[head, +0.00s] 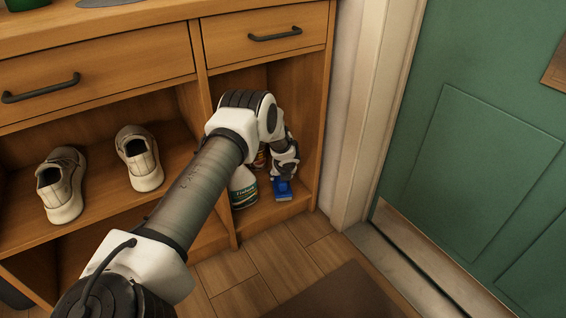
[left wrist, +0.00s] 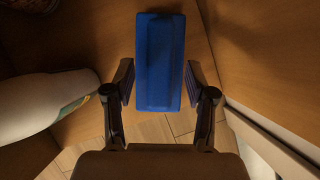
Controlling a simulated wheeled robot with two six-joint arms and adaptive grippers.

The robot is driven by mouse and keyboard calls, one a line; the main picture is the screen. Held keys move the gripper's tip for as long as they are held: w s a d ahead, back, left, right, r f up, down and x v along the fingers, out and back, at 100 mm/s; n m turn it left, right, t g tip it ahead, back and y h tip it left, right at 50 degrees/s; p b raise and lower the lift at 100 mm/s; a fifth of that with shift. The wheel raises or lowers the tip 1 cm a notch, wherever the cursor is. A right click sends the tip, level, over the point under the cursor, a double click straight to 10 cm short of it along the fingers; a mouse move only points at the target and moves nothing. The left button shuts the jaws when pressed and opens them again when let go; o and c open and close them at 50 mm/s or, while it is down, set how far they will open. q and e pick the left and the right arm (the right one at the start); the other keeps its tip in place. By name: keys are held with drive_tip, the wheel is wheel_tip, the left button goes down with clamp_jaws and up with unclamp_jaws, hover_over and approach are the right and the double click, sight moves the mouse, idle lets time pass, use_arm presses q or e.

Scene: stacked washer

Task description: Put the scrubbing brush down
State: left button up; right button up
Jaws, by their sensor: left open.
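The scrubbing brush is a blue block (head: 283,189) on the floor of the open right compartment, near its front edge. In the left wrist view the blue brush (left wrist: 160,62) extends between and beyond the fingers. My left gripper (head: 285,172) reaches down into the compartment just over the brush. Its fingers (left wrist: 158,85) are open, one on each side of the brush, with a small gap showing on both sides. The underside of the brush is hidden. My right gripper is in neither view.
A white bottle (head: 243,188) stands just left of the brush, and also shows in the left wrist view (left wrist: 45,104). The compartment's right wall (head: 315,130) is close by. Grey shoes (head: 140,158) sit on the left shelf. A green door (head: 480,150) is at right.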

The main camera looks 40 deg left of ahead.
use_arm(q)
drive_tip(key=p+v, duration=0.4)
drive_tip(key=v, duration=0.6)
drive_tip(key=s+d+f+n+g+h, duration=0.25)
drive_tip(key=s+d+f+n, duration=0.25)
drive_tip(key=s+d, duration=0.45)
drive_tip(key=s+d+f+n+g+h, duration=0.1)
drive_tip(key=s+d+f+n+h, duration=0.5)
drive_tip(key=d, duration=0.6)
drive_tip(key=s+d+r+n+y, duration=0.2)
drive_tip(key=s+n, duration=0.5)
drive_tip(key=s, duration=0.3)
drive_tip(key=s+d+r+n+y, duration=0.2)
drive_tip(key=s+d+n, duration=0.1)
drive_tip(key=s+n, duration=0.5)
drive_tip(key=s, duration=0.3)
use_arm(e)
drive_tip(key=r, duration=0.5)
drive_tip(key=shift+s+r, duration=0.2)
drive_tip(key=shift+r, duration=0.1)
use_arm(q)
drive_tip(key=shift+r, duration=0.1)
